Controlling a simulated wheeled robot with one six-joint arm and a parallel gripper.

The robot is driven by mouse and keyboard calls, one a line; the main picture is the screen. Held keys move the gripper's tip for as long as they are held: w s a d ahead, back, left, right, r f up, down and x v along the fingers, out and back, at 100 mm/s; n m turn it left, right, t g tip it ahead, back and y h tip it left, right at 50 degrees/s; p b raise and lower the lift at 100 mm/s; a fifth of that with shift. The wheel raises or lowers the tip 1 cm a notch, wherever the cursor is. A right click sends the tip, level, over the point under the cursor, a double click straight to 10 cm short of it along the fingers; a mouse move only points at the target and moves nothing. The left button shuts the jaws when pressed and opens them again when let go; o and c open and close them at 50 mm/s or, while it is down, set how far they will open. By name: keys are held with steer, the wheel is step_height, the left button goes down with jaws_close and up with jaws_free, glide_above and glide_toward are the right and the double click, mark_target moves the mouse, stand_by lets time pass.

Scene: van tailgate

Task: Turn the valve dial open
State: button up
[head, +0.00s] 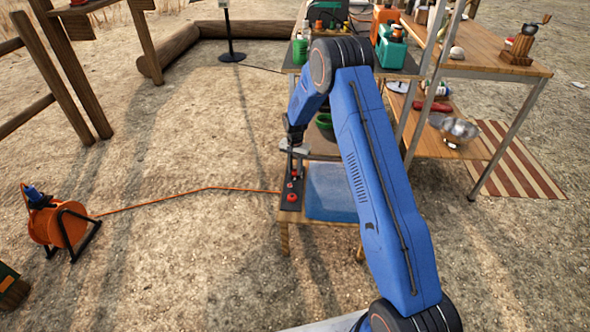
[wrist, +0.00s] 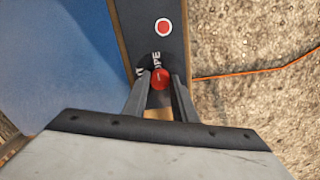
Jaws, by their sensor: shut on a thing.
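The valve dial shows in the wrist view as a round red knob (wrist: 160,78) on a dark panel (wrist: 141,22). White lettering, partly hidden, runs beside it; I read "OPE". My gripper (wrist: 160,88) has its two grey fingers on either side of the knob, shut on it. How far the dial is turned cannot be told. In the head view my gripper (head: 296,168) points down at the dark panel on the low wooden stand, and the dial is mostly hidden there.
A red button with a white ring (wrist: 163,27) sits on the same panel. A blue bin (head: 330,190) stands right beside the panel. An orange cable (head: 200,189) runs left to a reel (head: 62,224). Shelves with goods stand behind and right. Open ground lies left.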

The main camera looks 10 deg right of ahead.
mark_target(295, 171)
steer(key=shift+m, duration=0.6)
steer(key=o, duration=1)
steer(key=shift+o, duration=0.2)
step_height(295, 171, up, 17)
steer(key=shift+r, duration=0.2)
